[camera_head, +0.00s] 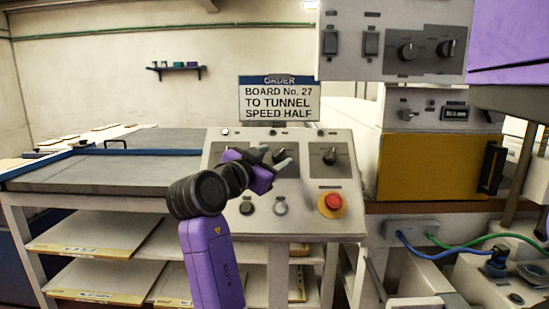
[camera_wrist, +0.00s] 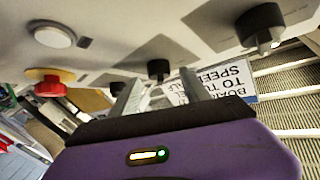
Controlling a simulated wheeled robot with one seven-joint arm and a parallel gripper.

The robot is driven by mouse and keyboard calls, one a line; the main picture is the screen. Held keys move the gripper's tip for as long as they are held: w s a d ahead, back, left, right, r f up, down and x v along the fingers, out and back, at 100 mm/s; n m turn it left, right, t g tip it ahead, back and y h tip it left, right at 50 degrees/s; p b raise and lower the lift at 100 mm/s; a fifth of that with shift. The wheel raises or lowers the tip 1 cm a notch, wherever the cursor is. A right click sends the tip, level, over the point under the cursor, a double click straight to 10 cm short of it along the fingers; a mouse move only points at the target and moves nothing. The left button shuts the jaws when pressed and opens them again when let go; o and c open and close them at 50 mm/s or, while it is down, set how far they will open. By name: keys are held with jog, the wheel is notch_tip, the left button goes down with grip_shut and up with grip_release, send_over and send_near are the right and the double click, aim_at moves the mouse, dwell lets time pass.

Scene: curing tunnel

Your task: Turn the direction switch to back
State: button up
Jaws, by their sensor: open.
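The sloped control console (camera_head: 300,225) stands in front of me. Its upper row has dark rotary knobs on grey plates; the labels are too small to read, so I cannot tell which is the direction switch. My gripper (camera_head: 285,160) is open at the middle knob, partly hiding it and the left one. The right knob (camera_head: 329,156) is clear of it. In the wrist view, the middle knob (camera_wrist: 158,68) appears between the two fingertips (camera_wrist: 157,84), with no contact visible. Another knob (camera_wrist: 262,28) is at upper right there.
A red stop button (camera_head: 331,203) and two smaller controls sit on the console's lower part. An order sign (camera_head: 279,101) stands behind it. A grey switch box (camera_head: 392,42) hangs above right. A yellow-fronted unit (camera_head: 428,166) stands right, a rack with a flat top (camera_head: 110,170) left.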

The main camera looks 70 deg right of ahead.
jog(key=shift+d, duration=0.55)
grip_shut()
jog(key=shift+s, duration=0.1)
